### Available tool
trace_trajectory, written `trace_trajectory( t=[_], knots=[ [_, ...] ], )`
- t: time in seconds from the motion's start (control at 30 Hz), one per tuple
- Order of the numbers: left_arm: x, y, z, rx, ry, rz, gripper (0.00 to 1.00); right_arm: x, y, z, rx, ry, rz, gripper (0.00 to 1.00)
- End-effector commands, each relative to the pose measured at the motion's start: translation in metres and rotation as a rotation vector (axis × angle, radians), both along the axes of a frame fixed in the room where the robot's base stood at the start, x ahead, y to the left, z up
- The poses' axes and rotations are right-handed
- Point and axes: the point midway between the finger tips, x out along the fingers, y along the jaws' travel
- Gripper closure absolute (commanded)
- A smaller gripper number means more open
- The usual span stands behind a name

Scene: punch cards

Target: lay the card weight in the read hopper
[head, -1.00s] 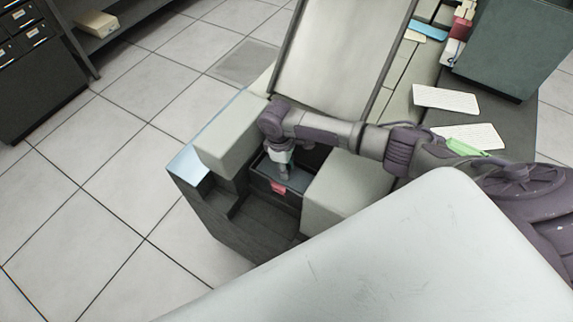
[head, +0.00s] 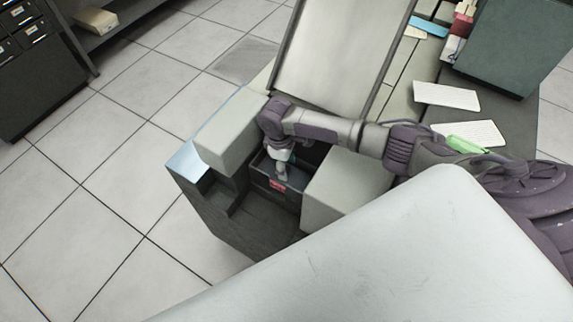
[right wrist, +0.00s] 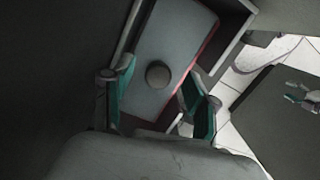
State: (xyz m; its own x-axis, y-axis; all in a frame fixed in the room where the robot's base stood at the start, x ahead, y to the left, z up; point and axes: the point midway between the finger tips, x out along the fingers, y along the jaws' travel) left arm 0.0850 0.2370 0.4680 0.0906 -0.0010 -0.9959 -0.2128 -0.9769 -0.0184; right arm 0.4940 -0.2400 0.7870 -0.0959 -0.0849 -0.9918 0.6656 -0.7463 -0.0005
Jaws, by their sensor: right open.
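The card weight (right wrist: 180,42) is a grey slab with a dark round knob (right wrist: 158,75). In the right wrist view it lies inside a dark, walled hopper (right wrist: 232,38), with a red strip along one edge. In the head view the read hopper (head: 262,178) is the dark box with a red label, set between pale blocks. My right gripper (head: 282,172) points down into it. The right wrist view shows its teal-padded fingers (right wrist: 158,102) open and apart, on either side of the knob's near side, with a gap to the knob. My left gripper is not in view.
Pale machine blocks (head: 232,130) (head: 343,188) flank the hopper, and a sloping pale panel (head: 340,50) rises behind it. White cards (head: 446,96) and a green object (head: 465,145) lie on the dark surface at right. Tiled floor is clear at left.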

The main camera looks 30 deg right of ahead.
Motion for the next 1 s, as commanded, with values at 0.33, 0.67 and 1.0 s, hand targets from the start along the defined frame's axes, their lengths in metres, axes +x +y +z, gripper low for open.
trace_trajectory(
  t=[0.33, 0.67, 1.0],
  knots=[
    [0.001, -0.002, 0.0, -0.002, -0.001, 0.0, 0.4, 0.008, 0.006, 0.067, 0.001, -0.007, 0.001, 0.42],
    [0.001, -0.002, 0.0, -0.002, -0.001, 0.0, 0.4, 0.012, 0.009, 0.112, 0.0, -0.004, -0.001, 0.42],
    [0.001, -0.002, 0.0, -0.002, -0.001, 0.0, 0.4, 0.012, 0.01, 0.116, 0.0, -0.002, -0.001, 0.42]
  ],
)
